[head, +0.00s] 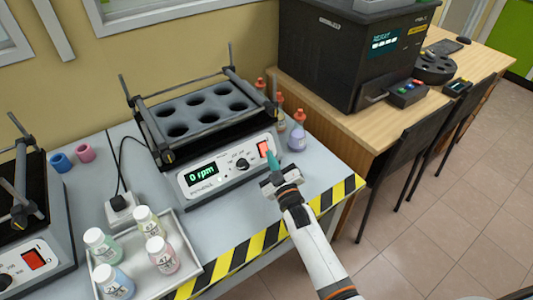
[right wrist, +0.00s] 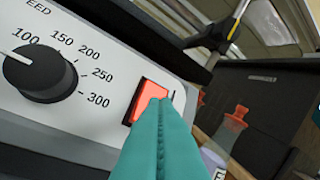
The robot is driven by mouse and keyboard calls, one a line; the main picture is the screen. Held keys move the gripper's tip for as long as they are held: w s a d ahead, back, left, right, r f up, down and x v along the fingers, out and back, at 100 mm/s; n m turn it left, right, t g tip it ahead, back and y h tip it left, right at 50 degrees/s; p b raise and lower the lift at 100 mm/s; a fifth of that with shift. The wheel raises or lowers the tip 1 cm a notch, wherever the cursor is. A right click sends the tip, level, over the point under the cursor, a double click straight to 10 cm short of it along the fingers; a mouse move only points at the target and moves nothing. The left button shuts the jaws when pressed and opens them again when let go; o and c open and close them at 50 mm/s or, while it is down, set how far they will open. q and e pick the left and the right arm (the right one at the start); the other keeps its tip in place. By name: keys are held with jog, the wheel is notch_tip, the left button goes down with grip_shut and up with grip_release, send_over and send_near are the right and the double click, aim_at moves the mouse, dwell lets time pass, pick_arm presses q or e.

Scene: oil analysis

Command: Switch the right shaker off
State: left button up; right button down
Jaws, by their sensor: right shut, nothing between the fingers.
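The right shaker (head: 215,130) stands on the grey bench, with a rack of empty round holes on top. Its green display (head: 203,174) reads 0 rpm. Its red rocker switch (head: 264,149) is at the right end of the front panel, and it also shows in the right wrist view (right wrist: 148,96). My right gripper (head: 272,152) is shut and empty, its teal fingertips at the switch. In the right wrist view the fingertips (right wrist: 158,104) overlap the switch's lower part; I cannot tell whether they touch it. My left gripper is not in view.
A second shaker (head: 25,235) stands at the left edge. A white tray (head: 190,262) with several capped bottles lies in front. Flasks with red stoppers (head: 298,132) stand right of the shaker. A black machine (head: 345,55) sits on the wooden desk.

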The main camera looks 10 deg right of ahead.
jog(key=shift+w+a+f, duration=0.1)
jog(key=shift+w+f, duration=0.05)
jog(key=shift+w, duration=0.1)
dwell(0.5)
jog(key=shift+s+d+r+p, duration=0.25)
jog(key=shift+s+r+p, duration=0.15)
jog(key=shift+s+p, duration=0.2)
jog(key=s+r+p, duration=0.1)
jog(key=s+p, duration=0.1)
jog(key=s+d+r+p, duration=0.1)
jog(key=s+r+p, duration=0.1)
jog(key=shift+d+p, duration=0.2)
jog(key=shift+p, duration=0.15)
jog(key=shift+f, duration=0.1)
dwell(0.5)
